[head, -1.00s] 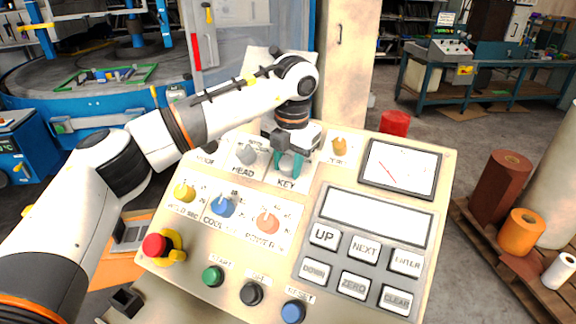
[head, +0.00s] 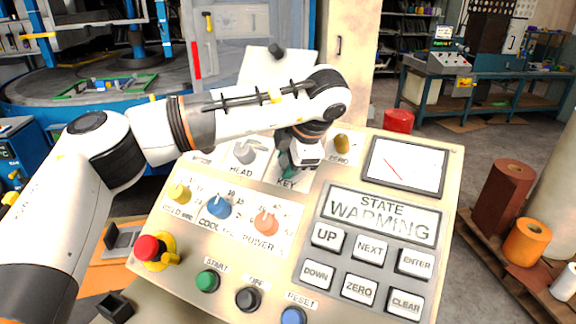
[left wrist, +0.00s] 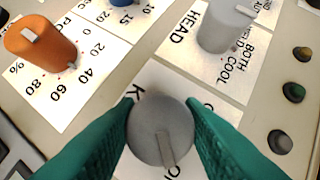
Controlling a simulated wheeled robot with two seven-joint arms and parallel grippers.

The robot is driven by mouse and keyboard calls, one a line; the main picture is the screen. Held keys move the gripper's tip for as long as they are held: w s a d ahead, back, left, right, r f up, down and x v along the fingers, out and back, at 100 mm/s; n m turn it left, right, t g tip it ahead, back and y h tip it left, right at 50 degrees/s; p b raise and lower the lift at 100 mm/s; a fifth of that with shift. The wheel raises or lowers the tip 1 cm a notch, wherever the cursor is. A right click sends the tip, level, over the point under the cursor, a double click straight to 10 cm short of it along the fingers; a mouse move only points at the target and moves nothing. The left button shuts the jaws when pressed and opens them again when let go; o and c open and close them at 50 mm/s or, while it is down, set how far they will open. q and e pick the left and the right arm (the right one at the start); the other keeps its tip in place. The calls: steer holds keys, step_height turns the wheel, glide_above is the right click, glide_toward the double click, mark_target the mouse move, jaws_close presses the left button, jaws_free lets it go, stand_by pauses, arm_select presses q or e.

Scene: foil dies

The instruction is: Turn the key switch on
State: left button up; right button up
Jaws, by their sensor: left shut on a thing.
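The key switch (left wrist: 160,125) is a round grey knob with a pale pointer strip on the sloped control panel (head: 215,265). In the left wrist view it sits between the green fingers of my left gripper (left wrist: 161,108), which is shut on it. The strip points down the picture, toward a partly hidden label beginning with "O". In the head view my left gripper (head: 290,165) is over the KEY label and the arm and hand hide most of the knob. My right gripper is not in view.
A red emergency button (head: 148,248) and several push buttons line the front. A meter (head: 404,166) is at the upper right.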

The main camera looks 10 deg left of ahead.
arm_select(q)
steer(key=shift+r+m+t, duration=0.1)
steer(key=shift+m+t, duration=0.2)
steer(key=shift+m, duration=0.1)
steer(key=o, duration=1)
steer(key=shift+s+d+r+b, duration=0.15)
steer(key=shift+r+b, duration=0.15)
steer(key=shift+b, duration=0.05)
steer(key=b+v, duration=0.2)
steer(key=v, duration=0.9)
steer(key=shift+d+r, duration=0.1)
steer(key=shift+d, duration=0.05)
